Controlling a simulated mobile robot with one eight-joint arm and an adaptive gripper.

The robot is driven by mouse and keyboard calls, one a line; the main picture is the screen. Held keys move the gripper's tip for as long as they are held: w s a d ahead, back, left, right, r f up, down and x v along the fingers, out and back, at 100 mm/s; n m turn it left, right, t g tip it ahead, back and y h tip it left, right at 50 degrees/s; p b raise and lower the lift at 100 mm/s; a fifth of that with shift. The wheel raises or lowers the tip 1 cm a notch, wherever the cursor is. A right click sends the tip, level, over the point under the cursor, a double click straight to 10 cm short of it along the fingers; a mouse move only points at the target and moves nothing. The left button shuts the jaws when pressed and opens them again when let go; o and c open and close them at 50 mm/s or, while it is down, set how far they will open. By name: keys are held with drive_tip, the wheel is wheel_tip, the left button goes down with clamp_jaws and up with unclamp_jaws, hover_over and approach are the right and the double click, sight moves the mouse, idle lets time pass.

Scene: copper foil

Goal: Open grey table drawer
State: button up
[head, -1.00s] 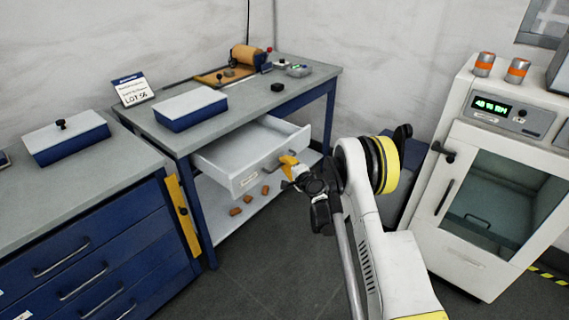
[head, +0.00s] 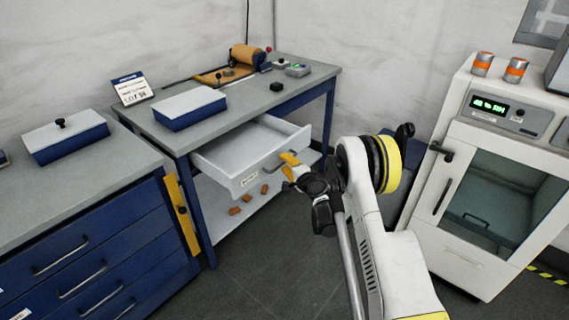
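The grey table drawer (head: 235,155) is pulled out from under the grey-topped table (head: 265,98), and its empty inside shows. Its front panel carries a label and a metal handle (head: 272,166). My gripper (head: 289,160), with yellow fingers, is at the right part of the drawer front, at the handle. The fingers cover the right end of the handle. At this size I cannot tell whether they are closed on it or only beside it.
Several brown blocks (head: 235,211) lie on the lower shelf under the drawer. A blue box with a white lid (head: 190,107) stands on the table. A blue drawer cabinet (head: 90,245) is at left, a white oven (head: 485,190) at right. The floor in front is clear.

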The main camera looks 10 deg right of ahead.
drive_tip(key=v, duration=0.7)
drive_tip(key=s+a+r+n+g, duration=0.1)
drive_tip(key=s+a+r+n, duration=0.1)
drive_tip(key=r, duration=0.4)
drive_tip(key=s+a+r+n+g, duration=0.1)
drive_tip(key=s+a+r+n, duration=0.15)
drive_tip(key=r, duration=0.35)
drive_tip(key=s+a+r+n+g, duration=0.3)
drive_tip(key=s+r+n, duration=0.1)
drive_tip(key=s+r, duration=0.6)
drive_tip(key=s+d+f+n+g+h, duration=0.1)
drive_tip(key=s+n, duration=0.2)
drive_tip(key=s, duration=1.1)
drive_tip(key=s+d+n+g+h, duration=0.1)
drive_tip(key=s+n+g+h, duration=0.1)
drive_tip(key=s, duration=1.3)
drive_tip(key=shift+d+f+n+h, duration=0.25)
drive_tip(key=shift+f+n+h, duration=0.05)
drive_tip(key=shift+f+n, duration=0.15)
